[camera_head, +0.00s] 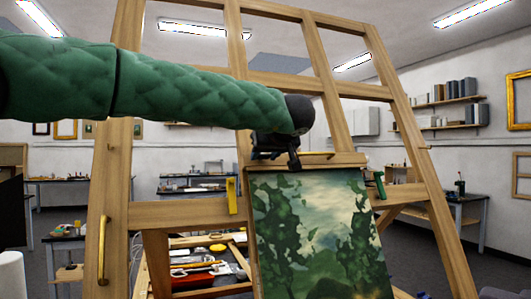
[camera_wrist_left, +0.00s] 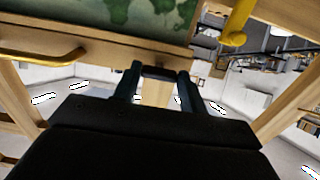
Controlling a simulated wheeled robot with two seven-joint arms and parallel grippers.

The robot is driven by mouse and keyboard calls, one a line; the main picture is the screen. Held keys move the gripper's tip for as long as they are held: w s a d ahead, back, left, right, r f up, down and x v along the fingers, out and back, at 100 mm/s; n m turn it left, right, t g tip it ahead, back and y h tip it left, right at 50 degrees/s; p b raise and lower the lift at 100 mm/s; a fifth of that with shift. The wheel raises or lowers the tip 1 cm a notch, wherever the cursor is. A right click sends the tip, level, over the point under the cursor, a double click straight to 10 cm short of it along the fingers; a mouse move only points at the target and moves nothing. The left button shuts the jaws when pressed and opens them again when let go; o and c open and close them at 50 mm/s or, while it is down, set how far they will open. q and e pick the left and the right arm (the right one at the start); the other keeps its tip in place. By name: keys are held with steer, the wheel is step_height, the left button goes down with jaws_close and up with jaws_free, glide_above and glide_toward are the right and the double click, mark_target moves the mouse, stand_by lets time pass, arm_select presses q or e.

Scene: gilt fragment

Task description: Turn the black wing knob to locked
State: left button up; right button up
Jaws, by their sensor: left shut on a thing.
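My left arm reaches in from the left in a green quilted sleeve. Its black gripper (camera_head: 292,160) is at the wooden easel (camera_head: 120,150), just above the top edge of the painting (camera_head: 310,225). In the left wrist view, the two fingers of this gripper (camera_wrist_left: 158,80) stand on either side of a black piece, the wing knob (camera_wrist_left: 160,72), and are shut on it. The knob is in front of the easel's wood, close to the painting's edge. In the head view I cannot tell the knob from the dark gripper. Its locked mark is not visible. My right gripper is in neither view.
A yellow handle (camera_head: 231,195) and a green handle (camera_head: 380,185) are on the easel's crossbar on either side of the painting. A brass handle (camera_head: 104,250) is on the left post. A bench with tools (camera_head: 200,270) shows behind the easel.

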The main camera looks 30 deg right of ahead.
arm_select(q)
steer(key=shift+f, duration=0.15)
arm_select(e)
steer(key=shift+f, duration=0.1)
arm_select(q)
steer(key=o, duration=1)
steer(key=shift+c, duration=0.2)
steer(key=shift+s, duration=0.2)
steer(key=shift+b+v, duration=1.3)
steer(key=shift+v, duration=2.5)
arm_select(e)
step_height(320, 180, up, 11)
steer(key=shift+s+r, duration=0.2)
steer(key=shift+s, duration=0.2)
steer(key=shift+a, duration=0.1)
